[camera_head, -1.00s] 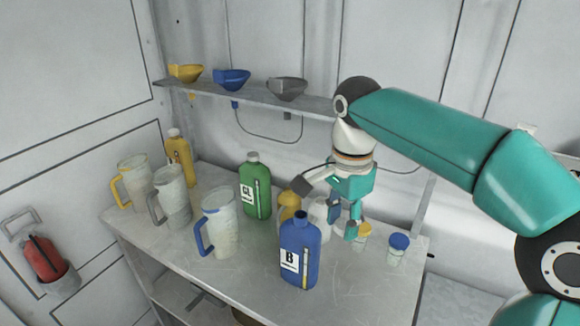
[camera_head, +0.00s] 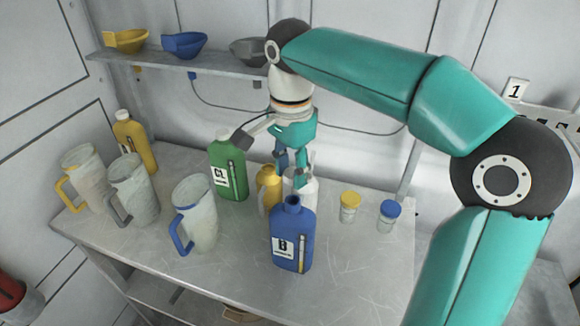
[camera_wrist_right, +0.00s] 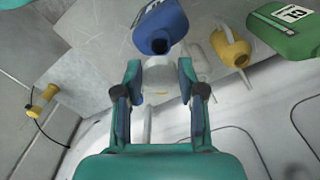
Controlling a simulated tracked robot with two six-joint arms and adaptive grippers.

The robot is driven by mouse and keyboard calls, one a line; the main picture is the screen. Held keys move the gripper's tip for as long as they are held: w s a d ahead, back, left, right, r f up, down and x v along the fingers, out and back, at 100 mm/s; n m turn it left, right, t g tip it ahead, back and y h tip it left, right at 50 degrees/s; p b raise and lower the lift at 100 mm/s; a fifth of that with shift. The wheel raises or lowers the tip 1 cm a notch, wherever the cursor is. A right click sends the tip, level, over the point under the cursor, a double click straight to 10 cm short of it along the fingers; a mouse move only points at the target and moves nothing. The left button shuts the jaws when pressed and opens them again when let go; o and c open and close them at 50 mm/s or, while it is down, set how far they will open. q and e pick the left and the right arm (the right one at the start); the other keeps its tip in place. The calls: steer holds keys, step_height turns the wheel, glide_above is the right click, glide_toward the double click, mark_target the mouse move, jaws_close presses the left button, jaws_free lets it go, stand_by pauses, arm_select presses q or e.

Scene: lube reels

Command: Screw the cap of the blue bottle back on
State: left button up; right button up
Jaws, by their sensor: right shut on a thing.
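The blue bottle (camera_head: 292,240), labelled B, stands upright near the table's front edge. Its neck is bare and dark at the top; it also shows in the right wrist view (camera_wrist_right: 160,28). My right gripper (camera_head: 293,178) is just above and behind the neck in the head view, apart from it. In the right wrist view its fingers (camera_wrist_right: 160,72) close on a small pale grey thing, which looks like the cap (camera_wrist_right: 160,77); pale things behind blur its outline. The fingers hide most of it in the head view. My left gripper is not in view.
A white can (camera_head: 303,190) and a yellow oil can (camera_head: 268,188) stand close behind the bottle. The green bottle (camera_head: 229,168) and a blue-handled jug (camera_head: 196,215) are to the left. Two jars, yellow-lidded (camera_head: 349,206) and blue-lidded (camera_head: 390,216), stand right. The table's front right is clear.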

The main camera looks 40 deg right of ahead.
mark_target(291, 196)
steer(key=shift+f+b, duration=0.45)
steer(key=shift+f, duration=0.15)
steer(key=shift+f+b, duration=1.6)
steer(key=shift+f, duration=0.7)
steer(key=shift+f+b, duration=0.3)
steer(key=shift+f, duration=0.25)
stand_by(0.5)
